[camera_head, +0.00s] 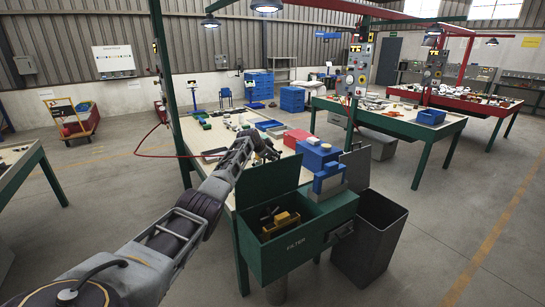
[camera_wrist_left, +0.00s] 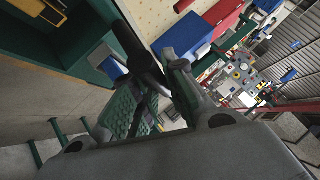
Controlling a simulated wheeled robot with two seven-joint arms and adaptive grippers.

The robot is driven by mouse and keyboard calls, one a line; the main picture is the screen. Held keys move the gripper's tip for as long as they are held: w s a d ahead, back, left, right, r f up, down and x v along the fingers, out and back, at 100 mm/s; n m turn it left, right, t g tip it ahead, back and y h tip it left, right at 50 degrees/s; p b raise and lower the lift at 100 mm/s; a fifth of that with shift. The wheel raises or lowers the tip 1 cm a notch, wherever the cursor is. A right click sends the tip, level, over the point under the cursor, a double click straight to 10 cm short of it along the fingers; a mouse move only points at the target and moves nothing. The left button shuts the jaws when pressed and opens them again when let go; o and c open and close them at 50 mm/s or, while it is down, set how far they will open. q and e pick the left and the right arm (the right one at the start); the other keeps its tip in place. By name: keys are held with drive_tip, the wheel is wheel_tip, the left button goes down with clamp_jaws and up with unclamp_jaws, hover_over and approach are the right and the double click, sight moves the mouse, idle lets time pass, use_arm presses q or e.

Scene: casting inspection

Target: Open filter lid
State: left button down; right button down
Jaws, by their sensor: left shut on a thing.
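The green filter box (camera_head: 292,250), labelled FILTER, hangs at the near end of the workbench. Its lid (camera_head: 268,181) stands raised, roughly upright, on the left part of the box, so the inside shows. My left gripper (camera_head: 262,148) is at the lid's upper edge, partly hidden behind it. The box's open inside shows at the upper left of that view. My right gripper is not in view.
A yellow part (camera_head: 281,224) and dark items lie inside the box. A blue and grey device (camera_head: 328,181) stands at its right. A dark bin (camera_head: 371,240) stands on the floor to the right. Blue and red boxes sit on the bench behind.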

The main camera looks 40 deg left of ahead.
use_arm(q)
drive_tip(key=shift+a, duration=0.1)
idle(0.3)
drive_tip(key=c, duration=1.7)
unclamp_jaws()
drive_tip(key=shift+s, duration=0.15)
drive_tip(key=shift+v, duration=5.85)
